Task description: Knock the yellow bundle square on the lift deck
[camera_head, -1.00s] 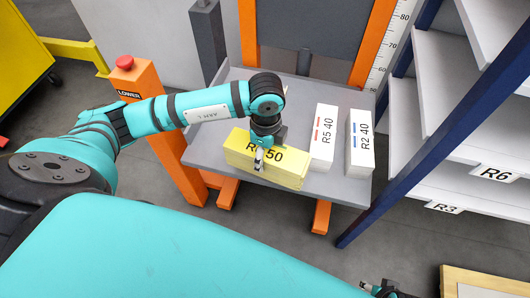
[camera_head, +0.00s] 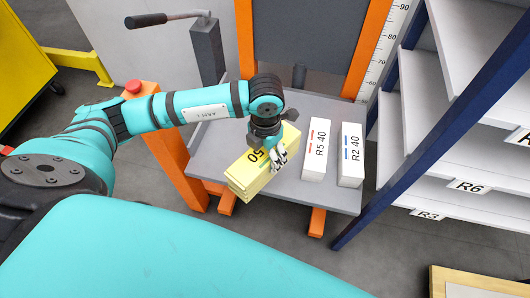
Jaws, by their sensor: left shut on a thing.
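The yellow bundle (camera_head: 250,172) lies on the grey lift deck (camera_head: 335,200), at its left front. It sits turned at an angle to the deck edges, and its near end reaches the deck's front edge. My left gripper (camera_head: 279,160) is shut on the bundle near its right far part, coming down from above. The gripper and wrist hide part of its top, so only "50" of its label shows. Two white bundles, R5 40 (camera_head: 316,150) and R2 40 (camera_head: 350,155), stand side by side to the right, apart from the yellow one. My right gripper is not in view.
Orange lift posts (camera_head: 372,50) and a dark back plate rise behind the deck. A blue-framed shelf rack (camera_head: 400,110) stands close on the right. An orange control post with a red button (camera_head: 134,86) stands left. A wooden-edged surface (camera_head: 470,282) is at lower right.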

